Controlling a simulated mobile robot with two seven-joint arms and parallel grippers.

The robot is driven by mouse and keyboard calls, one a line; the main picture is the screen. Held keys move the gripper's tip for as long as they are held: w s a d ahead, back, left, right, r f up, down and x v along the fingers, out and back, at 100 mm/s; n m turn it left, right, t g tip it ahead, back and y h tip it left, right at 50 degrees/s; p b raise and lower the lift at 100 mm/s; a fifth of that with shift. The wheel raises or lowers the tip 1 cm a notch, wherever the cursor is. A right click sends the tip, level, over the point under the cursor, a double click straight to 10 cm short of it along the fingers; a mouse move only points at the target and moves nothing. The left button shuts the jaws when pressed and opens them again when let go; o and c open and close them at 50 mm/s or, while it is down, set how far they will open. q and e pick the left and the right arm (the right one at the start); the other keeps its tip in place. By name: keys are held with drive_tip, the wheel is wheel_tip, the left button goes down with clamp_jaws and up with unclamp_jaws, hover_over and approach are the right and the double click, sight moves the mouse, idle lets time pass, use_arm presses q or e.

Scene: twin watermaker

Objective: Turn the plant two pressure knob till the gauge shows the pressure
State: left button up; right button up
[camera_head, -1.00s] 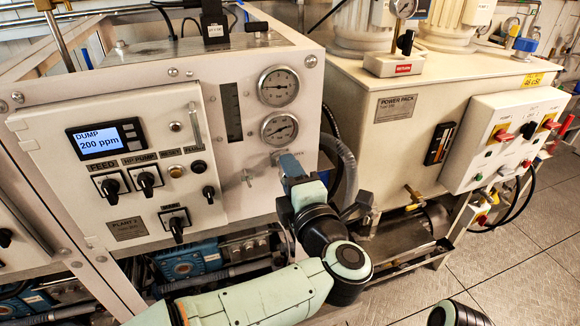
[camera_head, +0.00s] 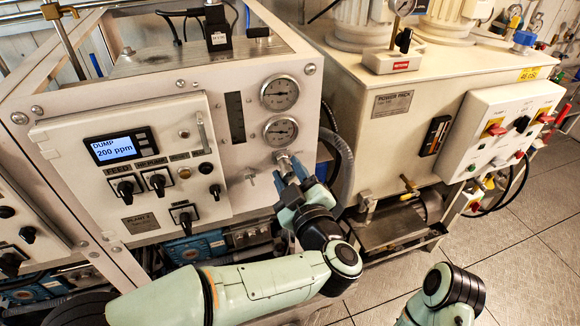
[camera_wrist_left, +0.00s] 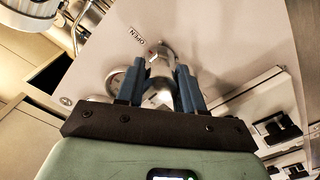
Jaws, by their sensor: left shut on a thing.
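The pressure knob (camera_head: 283,158) is a small metal fitting on the white panel, just below the lower gauge (camera_head: 281,131). My left gripper (camera_head: 290,173) has its blue fingers shut on the knob. In the left wrist view, the knob (camera_wrist_left: 160,60) sits between the finger ends of my left gripper (camera_wrist_left: 160,85), near an "OPEN" label. The gripper partly hides the knob in the head view. The upper gauge (camera_head: 280,94) and lower gauge have pale round dials; their figures are too small to read. My right gripper is out of view.
The control box (camera_head: 155,165) left of the gauges has a display (camera_head: 112,148) reading "DUMP 200 ppm" and several black switches. A grey hose (camera_head: 340,165) hangs right of the knob. The power pack (camera_head: 395,130) stands further right. Open floor lies at the lower right.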

use_arm(q)
drive_tip(key=shift+m+p, duration=0.9)
drive_tip(key=shift+m, duration=1.4)
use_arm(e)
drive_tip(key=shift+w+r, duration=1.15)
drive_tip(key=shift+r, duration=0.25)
use_arm(q)
drive_tip(key=shift+f, duration=0.1)
drive_tip(key=o, duration=1)
drive_tip(key=b+v, duration=0.3)
drive_tip(key=v, duration=1)
drive_tip(key=shift+s, duration=0.25)
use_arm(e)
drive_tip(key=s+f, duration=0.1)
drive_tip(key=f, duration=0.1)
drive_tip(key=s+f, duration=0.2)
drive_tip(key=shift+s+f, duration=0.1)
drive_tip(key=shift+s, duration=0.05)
